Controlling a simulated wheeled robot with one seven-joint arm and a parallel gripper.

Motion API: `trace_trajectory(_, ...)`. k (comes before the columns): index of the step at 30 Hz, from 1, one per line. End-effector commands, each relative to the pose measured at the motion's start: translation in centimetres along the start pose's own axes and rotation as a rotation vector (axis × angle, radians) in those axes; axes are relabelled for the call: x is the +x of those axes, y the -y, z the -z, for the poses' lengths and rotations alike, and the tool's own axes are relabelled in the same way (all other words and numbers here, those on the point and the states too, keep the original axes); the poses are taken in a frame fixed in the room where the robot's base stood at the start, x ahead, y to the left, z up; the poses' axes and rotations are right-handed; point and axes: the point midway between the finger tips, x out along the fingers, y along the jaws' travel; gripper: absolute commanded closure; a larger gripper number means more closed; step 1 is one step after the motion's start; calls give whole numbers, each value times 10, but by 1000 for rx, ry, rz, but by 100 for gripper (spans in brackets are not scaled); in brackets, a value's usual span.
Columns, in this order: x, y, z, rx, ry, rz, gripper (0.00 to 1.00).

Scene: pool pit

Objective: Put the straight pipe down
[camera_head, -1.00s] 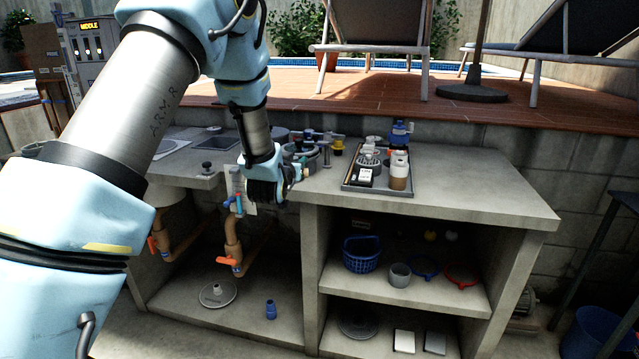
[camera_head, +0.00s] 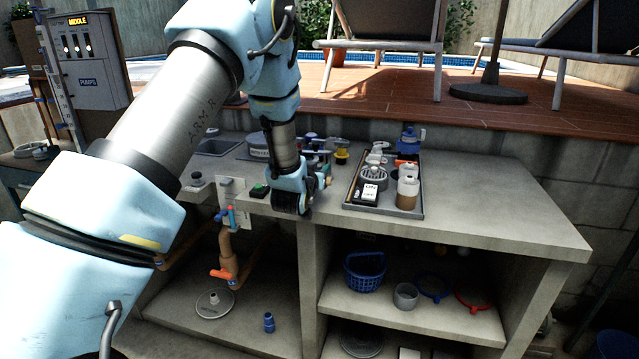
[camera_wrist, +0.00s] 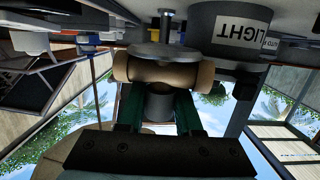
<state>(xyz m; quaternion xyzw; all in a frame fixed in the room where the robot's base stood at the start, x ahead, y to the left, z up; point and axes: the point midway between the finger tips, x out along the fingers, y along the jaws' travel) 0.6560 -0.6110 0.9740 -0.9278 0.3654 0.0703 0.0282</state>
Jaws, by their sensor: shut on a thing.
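My gripper (camera_head: 297,204) is at the counter's front edge in the head view, above the upright divider and left of the tray. In the wrist view, my gripper (camera_wrist: 159,98) has its green fingers against a short tan pipe, the straight pipe (camera_wrist: 133,68), which lies crosswise at the fingertips. In the head view, my wrist mostly hides the pipe. I cannot tell whether the pipe touches the counter (camera_head: 480,205).
A grey tray (camera_head: 418,213) with a cup and fittings stands to the right. A grey canister labelled LIGHT (camera_wrist: 238,32) is close by in the wrist view. The counter's right part is bare.

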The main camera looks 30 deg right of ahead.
Motion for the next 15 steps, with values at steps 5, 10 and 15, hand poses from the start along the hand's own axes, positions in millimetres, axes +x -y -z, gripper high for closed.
trace_trajectory(5, 2, 0, -12, 0, 0, 0, 100)
trace_trajectory(10, 6, 0, -35, 1, 1, 0, 100)
trace_trajectory(15, 8, 0, -46, 0, -2, 0, 100)
